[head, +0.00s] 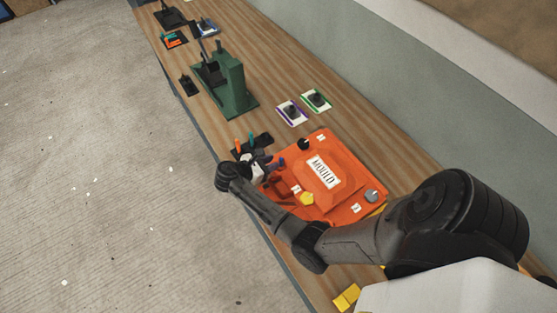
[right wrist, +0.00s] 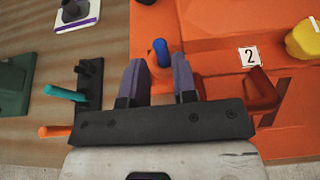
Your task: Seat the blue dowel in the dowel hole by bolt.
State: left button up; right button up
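The blue dowel (right wrist: 161,52) stands at the edge of the orange mould (head: 335,155), and its lower end is hard to make out. It also shows in the head view (head: 281,162). My right gripper (right wrist: 160,68) is open, with its two fingers apart on either side of the dowel and a gap visible between them. In the head view the right gripper (head: 270,163) is at the mould's left edge. I cannot make out the dowel hole itself. A yellow bolt-like knob (head: 306,198) sits on the mould, near a label 2 (right wrist: 249,57). My left gripper is not in view.
A black rack (right wrist: 92,85) holds a teal dowel (right wrist: 65,93) and an orange dowel (right wrist: 57,131) beside the mould. A black knob (head: 303,144) and a grey knob (head: 371,195) sit on the mould. A green stand (head: 233,85) and two cards with knobs lie further back.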

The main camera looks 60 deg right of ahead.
jog(key=v, duration=0.7)
jog(key=shift+a, duration=0.1)
dwell(0.5)
